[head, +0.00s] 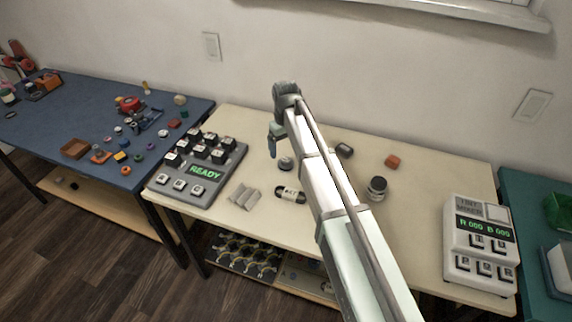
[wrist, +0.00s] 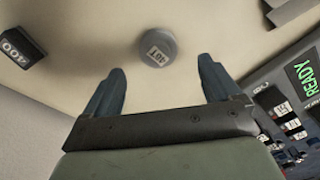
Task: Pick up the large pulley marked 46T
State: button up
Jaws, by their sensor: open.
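A round grey pulley (wrist: 158,48) lies flat on the cream table in the wrist view, with a pale label on its top. The label is tilted and seems to read 46T, though the middle digit is not sharp. In the head view the pulley (head: 286,163) sits just right of and below my gripper, close to the arm. My gripper (head: 272,148) hangs over the table with its fingers pointing down. In the wrist view the gripper (wrist: 160,80) is open and empty. The pulley shows beyond the fingertips, roughly centred in the gap between them.
The grey READY panel (head: 206,173) with black blocks stands at the left. A white counter unit (head: 480,243) stands at right.

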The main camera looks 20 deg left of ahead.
aim_at(286, 159)
jog(key=shift+w+f, duration=0.15)
jog(key=shift+f, duration=1.65)
jog(key=shift+w+f, duration=0.1)
jog(key=shift+f, duration=1.7)
jog(key=c, duration=1.1)
jog(key=shift+c, duration=0.2)
